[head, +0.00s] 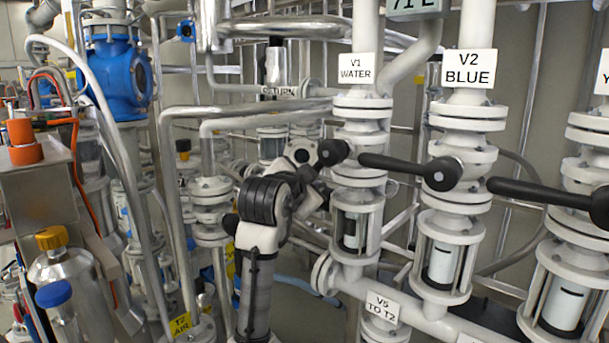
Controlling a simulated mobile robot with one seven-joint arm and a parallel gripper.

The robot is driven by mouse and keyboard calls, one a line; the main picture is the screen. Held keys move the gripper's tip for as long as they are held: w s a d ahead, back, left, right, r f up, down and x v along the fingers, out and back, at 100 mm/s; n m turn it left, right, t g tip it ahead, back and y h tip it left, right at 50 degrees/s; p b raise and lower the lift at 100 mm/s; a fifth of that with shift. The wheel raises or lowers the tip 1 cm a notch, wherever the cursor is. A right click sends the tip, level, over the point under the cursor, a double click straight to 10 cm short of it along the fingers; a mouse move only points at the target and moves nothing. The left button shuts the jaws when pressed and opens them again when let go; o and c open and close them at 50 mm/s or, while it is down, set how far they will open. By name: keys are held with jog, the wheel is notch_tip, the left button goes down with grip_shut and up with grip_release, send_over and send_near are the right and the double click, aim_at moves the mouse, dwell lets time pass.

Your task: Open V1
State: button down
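The V1 valve carries a white label reading V1 WATER (355,68) on a vertical grey pipe in the head view. Its black round hub (332,152) sits on the flanged body below the label. My arm comes up from the bottom and ends just left of this hub. My gripper (307,157) is close against the hub's left side. The V1 lever is mostly hidden behind or within my gripper, so I cannot tell its angle or whether the fingers touch it. The fingers do not show clearly.
The V2 valve (443,173) stands close on the right, its black lever reaching left almost to the V1 pipe. Another black lever (540,192) is further right. Grey pipes crowd behind my arm. A metal bottle with a yellow cap (51,238) stands at lower left.

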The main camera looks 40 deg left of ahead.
jog(key=shift+f, duration=0.15)
dwell(0.3)
jog(key=c, duration=1.3)
grip_release()
jog(key=b+v, duration=0.4)
jog(key=v, duration=1)
jog(key=shift+w, duration=0.1)
